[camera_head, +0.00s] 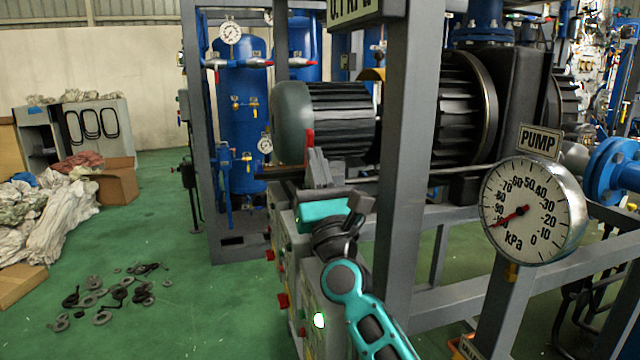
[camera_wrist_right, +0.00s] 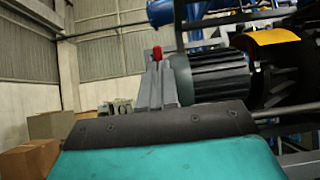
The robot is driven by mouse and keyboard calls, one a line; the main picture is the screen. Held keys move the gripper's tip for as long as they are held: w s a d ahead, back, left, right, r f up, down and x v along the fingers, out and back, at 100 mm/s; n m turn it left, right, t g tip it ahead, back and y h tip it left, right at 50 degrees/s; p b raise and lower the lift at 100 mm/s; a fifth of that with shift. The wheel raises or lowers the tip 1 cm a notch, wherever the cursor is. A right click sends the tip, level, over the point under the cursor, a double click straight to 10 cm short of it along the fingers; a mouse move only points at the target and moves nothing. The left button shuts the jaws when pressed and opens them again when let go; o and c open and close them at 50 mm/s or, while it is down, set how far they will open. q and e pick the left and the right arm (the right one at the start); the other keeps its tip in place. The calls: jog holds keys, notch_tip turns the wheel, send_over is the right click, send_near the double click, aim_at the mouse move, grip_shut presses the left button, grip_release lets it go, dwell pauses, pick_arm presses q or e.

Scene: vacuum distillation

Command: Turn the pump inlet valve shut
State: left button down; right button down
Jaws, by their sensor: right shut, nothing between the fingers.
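My right gripper (camera_head: 317,168) reaches in from the bottom of the head view, and its grey fingers point up and away. The fingers also show in the right wrist view (camera_wrist_right: 157,85); they are shut with nothing between them. A small upright red handle (camera_head: 309,138) shows right at the fingertips, and its red top shows above them in the right wrist view (camera_wrist_right: 157,53). It looks like the valve's lever, but its body is hidden behind my gripper. I cannot tell whether the fingers touch it. My left gripper is not in view.
A round gauge (camera_head: 533,210) under a PUMP sign (camera_head: 539,142) stands at right, its needle pointing lower left. A grey upright post (camera_head: 408,160) stands close right of my arm. A motor (camera_head: 325,122) lies behind the gripper.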

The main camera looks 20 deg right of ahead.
pick_arm(q)
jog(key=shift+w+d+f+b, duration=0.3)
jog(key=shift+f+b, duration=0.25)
jog(key=shift+b, duration=0.25)
pick_arm(e)
jog(key=x, duration=0.2)
jog(key=shift+w+r, duration=0.2)
jog(key=shift+w, duration=0.1)
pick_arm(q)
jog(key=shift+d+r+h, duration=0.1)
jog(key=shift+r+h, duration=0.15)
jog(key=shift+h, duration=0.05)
pick_arm(e)
jog(key=shift+d+r, duration=0.1)
jog(key=shift+r, duration=0.1)
jog(key=shift+r, duration=0.1)
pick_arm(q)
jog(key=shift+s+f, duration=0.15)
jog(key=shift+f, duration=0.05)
pick_arm(e)
jog(key=shift+s, duration=0.1)
